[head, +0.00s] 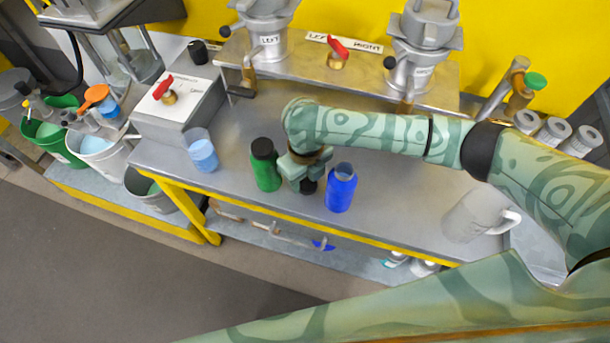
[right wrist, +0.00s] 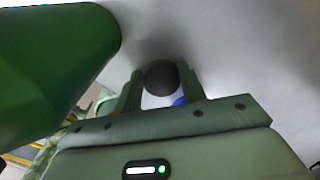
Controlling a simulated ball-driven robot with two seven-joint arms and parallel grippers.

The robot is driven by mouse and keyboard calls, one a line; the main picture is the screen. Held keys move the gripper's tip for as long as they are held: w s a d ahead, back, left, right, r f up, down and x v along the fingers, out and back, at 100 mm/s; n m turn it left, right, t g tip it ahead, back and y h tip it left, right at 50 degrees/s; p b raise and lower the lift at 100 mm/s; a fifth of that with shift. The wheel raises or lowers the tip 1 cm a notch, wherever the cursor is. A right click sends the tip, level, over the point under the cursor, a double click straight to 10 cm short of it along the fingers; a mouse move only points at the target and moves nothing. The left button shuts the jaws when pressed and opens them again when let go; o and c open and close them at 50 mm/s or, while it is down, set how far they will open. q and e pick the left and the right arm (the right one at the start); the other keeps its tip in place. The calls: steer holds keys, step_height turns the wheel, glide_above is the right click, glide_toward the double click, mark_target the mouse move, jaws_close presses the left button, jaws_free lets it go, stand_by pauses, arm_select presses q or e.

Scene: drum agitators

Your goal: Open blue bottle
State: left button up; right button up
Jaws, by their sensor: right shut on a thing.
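The blue bottle (head: 341,187) stands upright on the metal table, right of my right gripper, and its top shows no black cap. My right gripper (head: 307,180) is between the blue bottle and the green bottle (head: 265,165). It is shut on a round black cap (head: 308,187), which also shows between the two fingers in the right wrist view (right wrist: 160,76). A bit of blue shows behind the cap there. The green bottle has its black cap on and fills the left of the right wrist view (right wrist: 50,75). My left gripper is out of view.
A clear cup of blue liquid (head: 202,151) stands left of the green bottle. A white jug (head: 474,217) stands at the table's right. Two grey machines stand at the back, with a red-handled valve (head: 338,48) between them. Buckets (head: 96,150) stand at the left.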

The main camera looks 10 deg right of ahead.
mark_target(305, 182)
steer(key=o, duration=1.1)
step_height(305, 182, up, 12)
steer(key=p, duration=0.5)
steer(key=shift+s+r, duration=0.1)
